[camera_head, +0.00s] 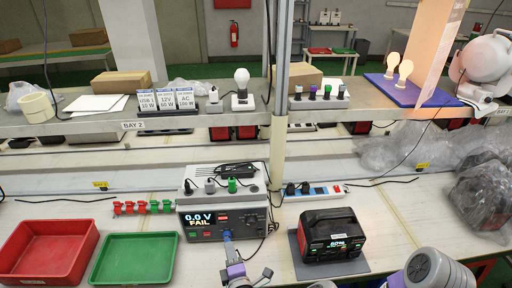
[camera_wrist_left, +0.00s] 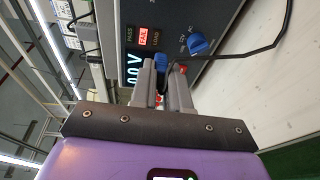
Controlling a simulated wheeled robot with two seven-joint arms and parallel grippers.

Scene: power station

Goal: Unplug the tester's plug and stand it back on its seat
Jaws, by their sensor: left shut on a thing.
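The tester (camera_head: 222,222) is a dark box on the bench; its display reads 0.0 V and FAIL. Its front also shows in the left wrist view (camera_wrist_left: 205,68), with a red-lit FAIL and a blue knob. My left gripper (camera_head: 229,250) is at the tester's lower front. Its fingers (camera_wrist_left: 167,85) are shut on a blue plug (camera_wrist_left: 161,62) with a dark cable, right at the tester's face. The plug also shows in the head view (camera_head: 227,236). The fingers hide whether it is seated in a socket.
A red tray (camera_head: 88,250) and green tray (camera_head: 170,265) lie to the left. A black-red power pack (camera_head: 333,235) and a white-blue power strip (camera_head: 319,197) are to the right. A shelf (camera_head: 60,125) crosses above.

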